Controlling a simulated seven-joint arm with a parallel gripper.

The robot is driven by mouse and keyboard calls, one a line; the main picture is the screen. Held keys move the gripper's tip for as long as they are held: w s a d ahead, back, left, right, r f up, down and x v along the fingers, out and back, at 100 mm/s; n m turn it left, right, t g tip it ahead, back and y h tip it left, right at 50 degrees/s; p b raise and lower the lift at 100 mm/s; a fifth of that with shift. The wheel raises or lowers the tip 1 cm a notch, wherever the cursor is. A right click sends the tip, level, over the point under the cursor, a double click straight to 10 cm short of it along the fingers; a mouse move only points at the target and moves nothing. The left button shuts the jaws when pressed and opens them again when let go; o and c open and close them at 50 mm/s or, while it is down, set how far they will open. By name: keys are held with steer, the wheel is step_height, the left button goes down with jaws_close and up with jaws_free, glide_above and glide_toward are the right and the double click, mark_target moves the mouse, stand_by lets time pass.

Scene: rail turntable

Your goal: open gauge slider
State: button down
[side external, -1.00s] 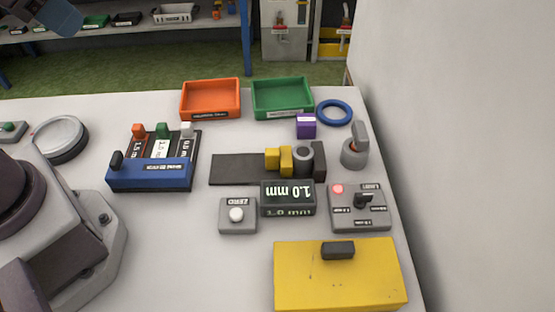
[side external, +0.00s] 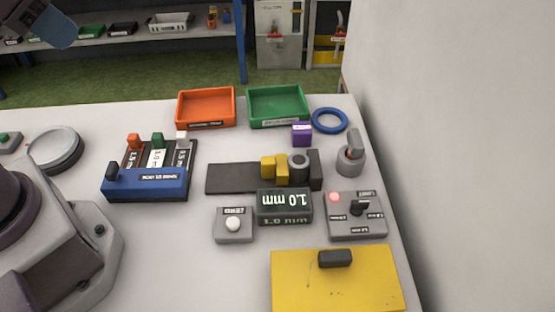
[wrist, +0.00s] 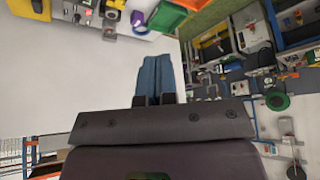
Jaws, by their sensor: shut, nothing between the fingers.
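The gauge has a dark flat rail (side external: 230,178) on the table. A yellow slider (side external: 274,167) sits at the rail's right part, close beside a grey ring (side external: 299,166); a dark end block (side external: 315,170) is on the ring's other side. I cannot tell whether slider and ring touch. The display box (side external: 285,206) in front reads 1.0 mm. My gripper's blue fingers (wrist: 158,68) are together and empty in the wrist view. A blue part of my gripper (side external: 50,22) shows at the top left of the side view, far from the gauge.
A zero-button box (side external: 233,225), a lever box (side external: 357,215) and a yellow box (side external: 335,285) stand in front. A blue block rack (side external: 147,185) is left. Orange (side external: 206,107) and green (side external: 278,106) trays, a purple block (side external: 301,134) and a blue ring (side external: 330,120) lie behind.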

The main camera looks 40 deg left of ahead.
steer(key=c, duration=1.7)
jaws_free()
steer(key=o, duration=0.4)
steer(key=shift+w+d+f, duration=0.1)
steer(key=shift+d+f, duration=0.1)
steer(key=shift+f, duration=0.05)
steer(key=o, duration=0.5)
steer(key=shift+w+d+f+m+g, duration=0.2)
steer(key=shift+w+d+f+g, duration=0.1)
steer(key=shift+w+f+g, duration=0.2)
steer(key=shift+w+d+f+m+g, duration=0.2)
steer(key=shift+w+d+f+g, duration=0.15)
steer(key=shift+f, duration=0.2)
steer(key=n+g, duration=0.4)
steer(key=n, duration=0.6)
glide_toward(268, 160)
step_height(268, 160, down, 9)
steer(key=shift+r, duration=0.2)
steer(key=shift+c, duration=0.2)
